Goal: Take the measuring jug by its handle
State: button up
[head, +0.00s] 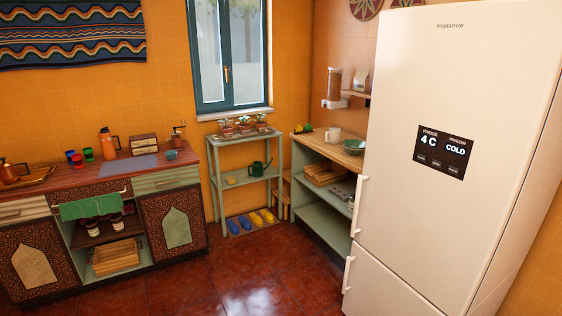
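A small pale vessel (333,134), jug-like or mug-like, stands upright on the right counter, left of a green bowl (354,147). It may be the measuring jug, but it is too small here to see markings or be sure of its handle. An orange pitcher or flask (107,146) with a dark handle stands on the left wooden counter, and a copper-coloured pot (8,173) sits at that counter's far left. Neither clearly shows measuring marks. My gripper is not in view.
A tall white fridge (440,100) closely flanks the right counter (318,149). A green shelf (240,139) holds potted plants and a watering can (258,168), with blue and yellow slippers (245,223) below. The red tiled floor (235,285) is clear in front.

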aim_at(335, 136)
jog(key=i, duration=3.1)
jog(key=i+z, duration=0.1)
jog(key=i, duration=0.45)
jog(key=i+j+z, duration=0.1)
jog(key=i, duration=0.4)
jog(key=i+j+z, duration=0.1)
jog(key=i, duration=0.45)
jog(key=i+j+z, duration=0.1)
jog(key=i, duration=0.45)
jog(key=j, duration=0.1)
